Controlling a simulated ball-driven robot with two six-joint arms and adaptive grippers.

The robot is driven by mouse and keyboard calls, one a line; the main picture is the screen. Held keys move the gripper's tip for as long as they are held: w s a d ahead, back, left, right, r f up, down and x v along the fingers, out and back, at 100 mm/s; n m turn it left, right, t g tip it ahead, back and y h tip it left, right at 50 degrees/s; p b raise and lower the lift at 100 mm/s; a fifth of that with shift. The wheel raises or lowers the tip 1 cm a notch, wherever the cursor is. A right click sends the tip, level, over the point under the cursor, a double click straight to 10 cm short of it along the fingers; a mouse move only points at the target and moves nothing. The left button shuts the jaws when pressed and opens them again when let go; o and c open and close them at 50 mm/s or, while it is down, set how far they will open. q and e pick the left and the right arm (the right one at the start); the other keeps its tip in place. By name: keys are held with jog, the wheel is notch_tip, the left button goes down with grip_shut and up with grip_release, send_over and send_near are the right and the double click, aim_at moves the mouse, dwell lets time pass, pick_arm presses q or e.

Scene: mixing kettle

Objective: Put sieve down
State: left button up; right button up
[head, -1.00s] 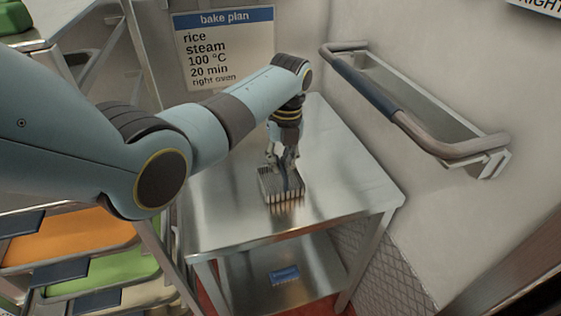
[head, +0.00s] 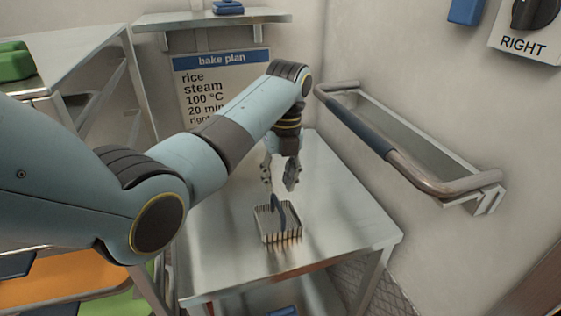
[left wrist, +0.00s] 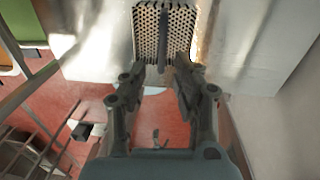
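The sieve (head: 278,222) is a small metal basket with slotted sides and a dark upright handle. It stands on the steel table (head: 345,225). My left gripper (head: 280,184) is just above the handle, with its fingers spread and apart from it. In the left wrist view the perforated sieve (left wrist: 148,42) lies beyond the open fingertips of the left gripper (left wrist: 162,68), and its dark handle runs between them in the picture. The left gripper is empty. My right gripper is in neither view.
A rail with a dark grip (head: 360,130) runs along the right wall. A bake plan sign (head: 210,85) hangs behind the table. A rack with orange and green trays (head: 60,275) stands at the lower left. The tabletop around the sieve is clear.

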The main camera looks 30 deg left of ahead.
pick_arm(q)
jog(key=r, duration=0.5)
jog(key=shift+w+d+r, duration=0.15)
jog(key=shift+w+r, duration=0.05)
jog(key=shift+s+f, duration=0.1)
